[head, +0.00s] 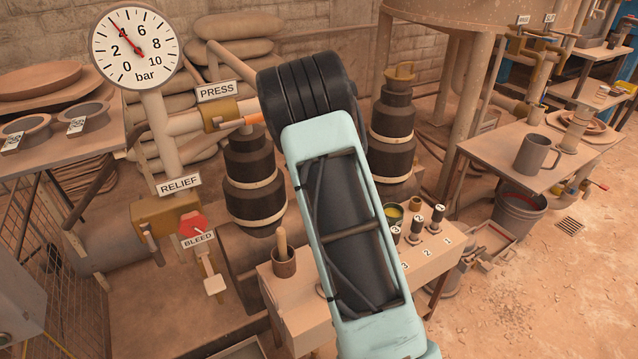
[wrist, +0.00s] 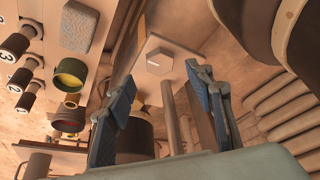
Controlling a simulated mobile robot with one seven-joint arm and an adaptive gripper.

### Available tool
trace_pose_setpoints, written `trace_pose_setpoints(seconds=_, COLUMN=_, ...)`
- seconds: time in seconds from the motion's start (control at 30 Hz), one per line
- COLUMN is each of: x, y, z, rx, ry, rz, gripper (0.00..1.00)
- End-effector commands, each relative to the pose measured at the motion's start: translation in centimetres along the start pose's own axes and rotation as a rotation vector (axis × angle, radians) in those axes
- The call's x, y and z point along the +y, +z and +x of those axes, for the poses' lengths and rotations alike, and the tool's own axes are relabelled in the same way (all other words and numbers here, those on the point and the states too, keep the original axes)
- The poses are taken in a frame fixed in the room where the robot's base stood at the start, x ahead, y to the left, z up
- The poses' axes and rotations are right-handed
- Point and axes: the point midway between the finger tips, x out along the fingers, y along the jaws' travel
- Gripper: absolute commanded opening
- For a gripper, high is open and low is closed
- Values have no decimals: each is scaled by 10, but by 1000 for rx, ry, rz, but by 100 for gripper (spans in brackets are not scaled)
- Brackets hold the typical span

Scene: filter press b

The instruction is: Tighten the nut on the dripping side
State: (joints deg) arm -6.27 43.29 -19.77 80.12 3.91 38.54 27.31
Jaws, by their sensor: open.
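My gripper (wrist: 160,75) shows in the wrist view, its two blue-padded fingers apart with nothing between them. Beyond the fingertips is a hexagonal, nut-like piece (wrist: 159,62) on a pale square plate; I cannot tell what it belongs to. A brown rod (wrist: 172,118) stands behind and between the fingers, and I cannot tell if it is touched. In the head view two dark stepped, banded columns stand left (head: 252,180) and right (head: 391,130) of my arm. My arm hides my gripper there. No drip can be made out on either side.
A pressure gauge (head: 136,47) reads about 4 bar. Valves labelled PRESS (head: 218,114), RELIEF (head: 160,217) and BLEED (head: 193,224) stand at left. A bench (head: 297,307) bears a cup (head: 284,263) and several numbered dark pieces. Open floor (head: 540,300) lies at right.

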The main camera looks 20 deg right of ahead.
Motion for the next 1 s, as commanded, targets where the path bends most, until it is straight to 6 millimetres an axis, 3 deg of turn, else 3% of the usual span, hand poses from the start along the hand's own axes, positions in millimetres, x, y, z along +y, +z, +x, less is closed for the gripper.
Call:
trace_pose_setpoints(seconds=0.1, x=-1, y=0, z=-26, rx=2, ry=-2, rz=-1, gripper=49)
trace_pose_setpoints(seconds=0.33, x=0, y=0, z=-60, rx=0, ry=0, rz=-1, gripper=49)
trace_pose_setpoints(seconds=1.0, x=0, y=6, z=-71, rx=-6, ry=5, rz=-35, gripper=49)
